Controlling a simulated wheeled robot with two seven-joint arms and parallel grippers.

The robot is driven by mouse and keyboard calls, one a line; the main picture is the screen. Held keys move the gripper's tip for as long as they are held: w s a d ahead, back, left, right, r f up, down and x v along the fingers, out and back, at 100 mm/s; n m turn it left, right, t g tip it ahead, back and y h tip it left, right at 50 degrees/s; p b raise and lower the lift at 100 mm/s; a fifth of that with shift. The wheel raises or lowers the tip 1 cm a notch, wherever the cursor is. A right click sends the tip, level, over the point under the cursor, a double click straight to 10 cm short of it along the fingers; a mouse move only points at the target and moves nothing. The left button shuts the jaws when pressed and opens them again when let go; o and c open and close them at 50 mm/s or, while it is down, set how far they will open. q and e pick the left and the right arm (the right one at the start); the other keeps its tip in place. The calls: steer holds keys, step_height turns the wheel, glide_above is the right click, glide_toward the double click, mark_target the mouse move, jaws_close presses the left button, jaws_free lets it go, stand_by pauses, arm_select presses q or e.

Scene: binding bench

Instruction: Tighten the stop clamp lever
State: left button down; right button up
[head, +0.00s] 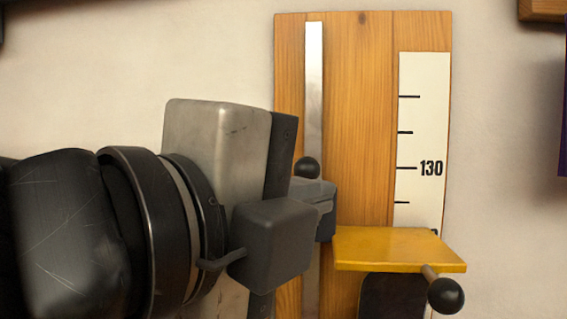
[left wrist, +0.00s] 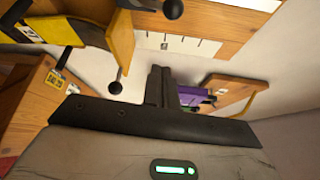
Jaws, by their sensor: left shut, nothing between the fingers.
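A small black ball knob (head: 307,167), probably the clamp lever's end, shows in front of the metal rail. In the left wrist view a ball knob (left wrist: 115,87) hangs on a thin rod beside the fingers, with a visible gap. The yellow stop plate (head: 400,250) sits low on the wooden board and also shows in the left wrist view (left wrist: 121,42). A second black knob (head: 445,295) sticks out below it on a short shaft. My left gripper (head: 325,208) is shut and empty, just below the first knob; its fingers (left wrist: 162,86) hide the lever's base. My right gripper is not in view.
The board (head: 362,120) carries a metal rail (head: 314,80) and a white scale (head: 424,120) marked 130. In the left wrist view a wooden box (left wrist: 35,95) with a yellow tag stands at left, and a purple object (left wrist: 195,96) lies by a wooden shelf (left wrist: 238,90).

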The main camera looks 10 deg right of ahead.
arm_select(q)
steer(key=shift+s+r, duration=0.1)
steer(key=shift+s, duration=0.05)
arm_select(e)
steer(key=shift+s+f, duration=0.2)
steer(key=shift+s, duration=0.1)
arm_select(q)
steer(key=p+x, duration=0.1)
steer(key=x, duration=0.4)
steer(key=p+x, duration=0.1)
steer(key=x, duration=0.4)
steer(key=shift+w+a, duration=0.2)
steer(key=shift+w, duration=0.1)
steer(key=a, duration=0.1)
steer(key=w+a+p, duration=0.1)
steer(key=a, duration=0.1)
steer(key=shift+w+a+r, duration=0.1)
steer(key=shift+w+r, duration=0.1)
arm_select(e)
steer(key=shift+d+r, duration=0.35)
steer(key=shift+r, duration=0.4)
